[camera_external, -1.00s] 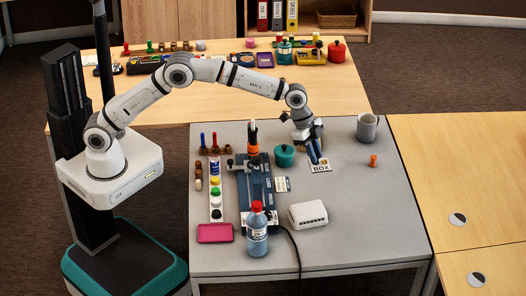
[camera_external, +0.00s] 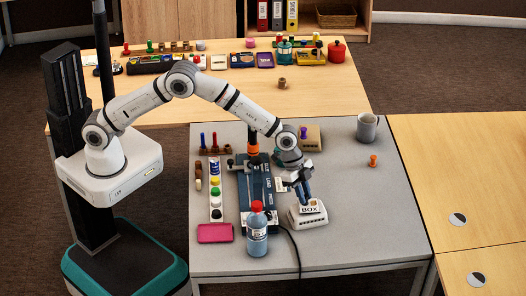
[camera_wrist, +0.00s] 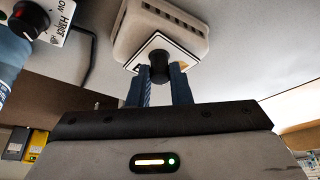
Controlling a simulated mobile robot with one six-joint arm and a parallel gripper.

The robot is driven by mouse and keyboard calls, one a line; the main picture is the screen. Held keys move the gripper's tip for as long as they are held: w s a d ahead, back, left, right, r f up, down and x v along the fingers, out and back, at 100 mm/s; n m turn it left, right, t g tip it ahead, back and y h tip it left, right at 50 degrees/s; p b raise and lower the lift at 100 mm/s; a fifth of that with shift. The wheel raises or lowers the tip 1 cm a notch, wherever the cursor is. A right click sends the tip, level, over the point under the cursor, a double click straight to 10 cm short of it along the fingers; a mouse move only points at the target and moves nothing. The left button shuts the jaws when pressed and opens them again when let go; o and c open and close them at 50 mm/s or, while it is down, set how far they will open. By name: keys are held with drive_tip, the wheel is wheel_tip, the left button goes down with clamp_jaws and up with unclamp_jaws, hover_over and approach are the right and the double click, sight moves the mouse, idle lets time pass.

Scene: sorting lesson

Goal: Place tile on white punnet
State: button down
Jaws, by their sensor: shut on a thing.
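The tile (camera_external: 311,209) is a small white card lettered BOX. In the wrist view the tile (camera_wrist: 147,55) shows a dark round knob. My gripper (camera_external: 304,199) is shut on that knob, with its blue fingers on both sides; it also shows in the wrist view (camera_wrist: 160,82). The white punnet (camera_external: 308,222) is a low white box with slotted sides near the front of the grey table. In the wrist view the punnet (camera_wrist: 190,22) lies right behind the tile. The tile is over the punnet's top; I cannot tell whether they touch.
A blue labelled device (camera_external: 257,190) with a black cable stands left of the punnet. A bottle with a red cap (camera_external: 257,238) is at the front left. A tan box (camera_external: 312,138), a grey mug (camera_external: 367,128) and an orange peg (camera_external: 373,160) are farther back. The table's right front is clear.

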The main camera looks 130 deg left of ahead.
drive_tip(key=shift+f, duration=0.35)
drive_tip(key=shift+f, duration=0.1)
drive_tip(key=shift+f, duration=0.15)
drive_tip(key=c, duration=1.3)
unclamp_jaws()
